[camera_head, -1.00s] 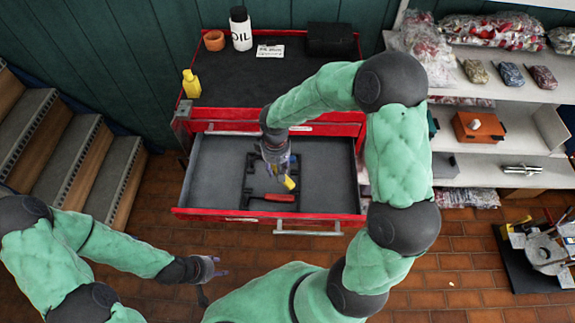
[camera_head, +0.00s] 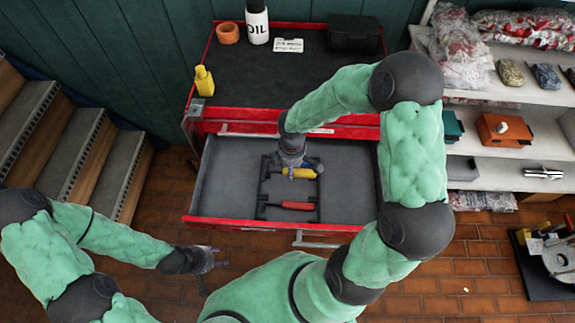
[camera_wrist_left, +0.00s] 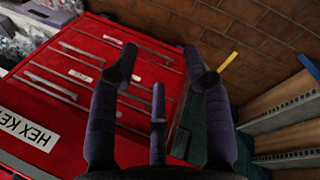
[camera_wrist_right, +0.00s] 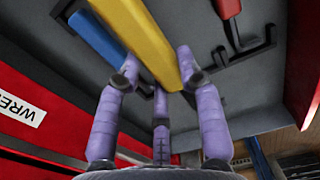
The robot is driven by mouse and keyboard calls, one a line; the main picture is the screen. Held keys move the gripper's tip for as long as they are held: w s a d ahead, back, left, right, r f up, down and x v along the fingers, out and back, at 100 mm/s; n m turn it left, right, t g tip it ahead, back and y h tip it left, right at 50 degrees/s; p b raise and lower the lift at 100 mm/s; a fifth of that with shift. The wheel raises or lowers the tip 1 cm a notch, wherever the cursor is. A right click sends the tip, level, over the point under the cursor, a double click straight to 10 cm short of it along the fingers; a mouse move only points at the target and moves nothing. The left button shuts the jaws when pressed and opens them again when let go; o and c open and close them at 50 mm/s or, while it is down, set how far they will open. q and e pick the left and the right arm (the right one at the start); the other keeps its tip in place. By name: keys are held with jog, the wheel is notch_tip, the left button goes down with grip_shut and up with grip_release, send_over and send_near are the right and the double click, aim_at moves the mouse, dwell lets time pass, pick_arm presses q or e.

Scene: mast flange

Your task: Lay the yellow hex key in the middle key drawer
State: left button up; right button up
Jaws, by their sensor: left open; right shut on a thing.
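The yellow hex key (camera_head: 298,173) is in my right gripper (camera_head: 291,164), over the open drawer (camera_head: 225,190). Its handle now lies crosswise. In the right wrist view the yellow handle (camera_wrist_right: 150,42) is between the fingertips (camera_wrist_right: 158,76). I cannot tell whether it touches the drawer floor. A red-handled hex key (camera_head: 297,205) lies nearer the drawer front, roughly parallel. A blue handle (camera_wrist_right: 97,40) shows beside the yellow one in the right wrist view; my right gripper mostly hides it in the head view. My left gripper (camera_head: 208,259) is open and empty, outside the drawer at the left.
The red cabinet top (camera_head: 275,85) holds a yellow bottle (camera_head: 204,81), an orange ring-like pot (camera_head: 228,33), an oil bottle (camera_head: 257,22) and a black box (camera_head: 355,34). Stairs (camera_head: 75,145) rise at left; shelves (camera_head: 500,150) stand at right. The drawer's left and right parts are bare.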

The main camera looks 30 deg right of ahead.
aim_at(291, 184)
jog(key=shift+s, duration=0.1)
dwell(0.4)
jog(key=shift+f+b, duration=3.05)
jog(key=shift+f, duration=0.75)
jog(key=o, duration=1.3)
notch_tip(291, 184, up, 12)
jog(key=shift+r, duration=0.1)
